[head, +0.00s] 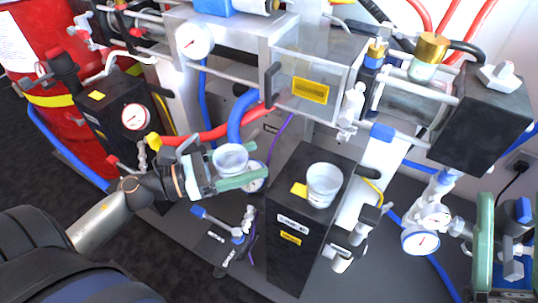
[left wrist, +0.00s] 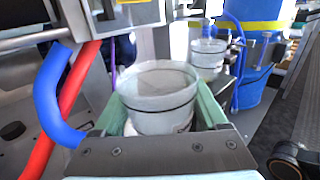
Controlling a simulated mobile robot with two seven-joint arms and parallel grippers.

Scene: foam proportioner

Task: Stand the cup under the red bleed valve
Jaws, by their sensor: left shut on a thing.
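My left gripper (head: 238,168) is shut on a translucent whitish cup (head: 231,157), held upright off the floor panel. In the left wrist view the held cup (left wrist: 157,98) sits between the green fingers (left wrist: 160,118), with a dark ring around it. A small red handle (head: 113,160) shows at the lower front of the left black box; I cannot tell surely that it is the bleed valve. The held cup is to its right, apart from it. Part of my right gripper (head: 508,250) shows at the right edge, cut off by the frame.
A second whitish cup (head: 324,186) stands on a black box (head: 295,240); it also shows in the left wrist view (left wrist: 207,58). Hoses, gauges and a blue-handled valve (head: 215,222) crowd the space around the held cup. A clear-fronted case (head: 310,85) overhangs behind.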

